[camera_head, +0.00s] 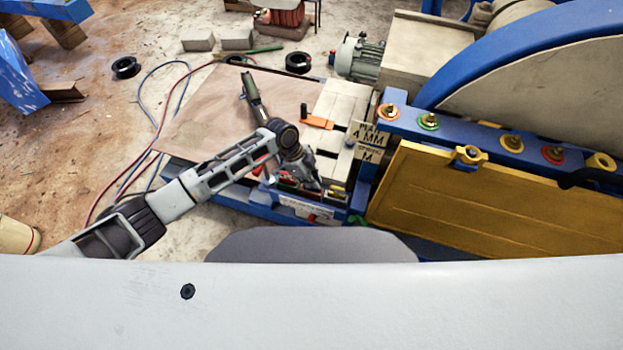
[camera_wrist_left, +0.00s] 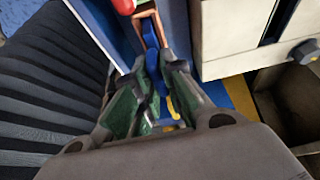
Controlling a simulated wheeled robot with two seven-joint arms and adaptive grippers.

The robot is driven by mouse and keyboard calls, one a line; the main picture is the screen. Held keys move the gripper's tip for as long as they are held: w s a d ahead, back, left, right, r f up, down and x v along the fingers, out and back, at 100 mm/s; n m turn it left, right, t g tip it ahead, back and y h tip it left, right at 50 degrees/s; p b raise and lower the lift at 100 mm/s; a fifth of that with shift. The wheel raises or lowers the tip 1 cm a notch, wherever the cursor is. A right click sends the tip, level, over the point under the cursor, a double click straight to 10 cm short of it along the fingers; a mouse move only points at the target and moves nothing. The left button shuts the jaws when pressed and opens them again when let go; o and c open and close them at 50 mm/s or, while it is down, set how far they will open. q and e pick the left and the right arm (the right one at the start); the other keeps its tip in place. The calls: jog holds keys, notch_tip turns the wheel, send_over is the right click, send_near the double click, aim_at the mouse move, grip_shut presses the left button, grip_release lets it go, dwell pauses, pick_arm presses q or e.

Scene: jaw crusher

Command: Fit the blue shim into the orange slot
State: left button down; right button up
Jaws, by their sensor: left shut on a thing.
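The blue shim (camera_wrist_left: 154,78) is between the green-padded fingers of my left gripper (camera_wrist_left: 162,66), which is shut on it. The orange slot (camera_wrist_left: 139,14) shows as an orange-edged opening at the top of the left wrist view. The shim's far end overlaps this opening in the picture; I cannot tell whether it is inside or above it. In the head view my left gripper (camera_head: 309,180) points down at the blue-framed bench's front end. There the arm and gripper hide the shim, and I cannot make out the slot. My right gripper is not in view.
A red part (camera_wrist_left: 123,5) sits beside the slot. An orange-handled tool (camera_head: 318,122) lies on pale blocks behind the gripper. The yellow panel (camera_head: 490,200) and blue crusher frame stand close on the right. A wooden board (camera_head: 205,115) lies behind my forearm, largely clear.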

pick_arm(q)
jog(key=shift+f, duration=0.3)
jog(key=c, duration=1.4)
grip_release()
jog(key=shift+c, duration=0.2)
jog(key=v, duration=1.2)
jog(key=shift+d, duration=0.1)
